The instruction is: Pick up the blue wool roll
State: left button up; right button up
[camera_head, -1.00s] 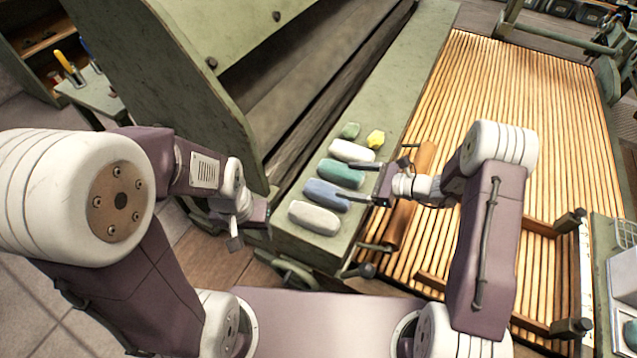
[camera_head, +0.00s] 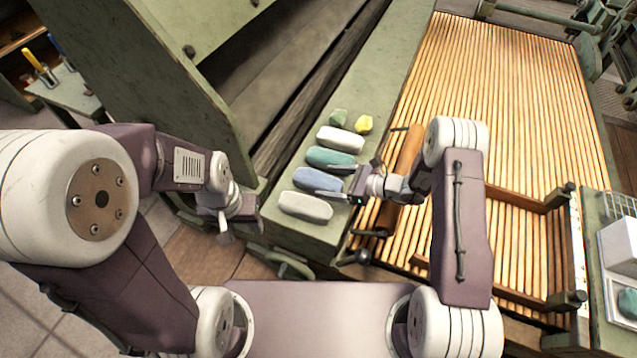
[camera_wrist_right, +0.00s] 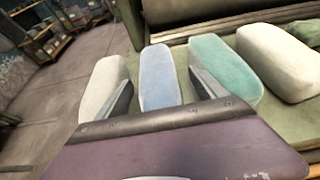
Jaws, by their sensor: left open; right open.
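The blue wool roll (camera_head: 312,181) lies on the green ledge (camera_head: 345,105), between a white roll (camera_head: 305,207) and a teal roll (camera_head: 330,157). My right gripper (camera_head: 327,181) is open at the blue roll's right end. In the right wrist view, the blue roll (camera_wrist_right: 158,75) lies between its two fingers (camera_wrist_right: 162,92), one on either side. Whether they touch it I cannot tell. My left gripper (camera_head: 242,226) is open and empty beside the ledge's lower left end, away from the rolls.
Another white roll (camera_head: 341,139), a small green piece (camera_head: 339,117) and a yellow piece (camera_head: 364,123) lie further up the ledge. The neighbouring rolls leave narrow gaps. A slatted wooden apron (camera_head: 490,85) spreads to the right.

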aim_at(318, 177)
jog(key=x, duration=0.4)
jog(key=shift+s+a+f, duration=0.15)
jog(key=shift+c, duration=1.2)
jog(key=c, duration=1.2)
jog(key=shift+r, duration=0.65)
jog(key=shift+c, duration=0.2)
notch_tip(318, 177, up, 3)
jog(key=shift+r+p, duration=0.15)
jog(key=shift+p, duration=0.2)
jog(key=w+d+r, duration=0.1)
jog(key=d+r, duration=0.5)
jog(key=d, duration=0.5)
jog(key=shift+d+r+p, duration=0.25)
jog(key=shift+d+p, duration=0.1)
jog(key=shift+d, duration=0.05)
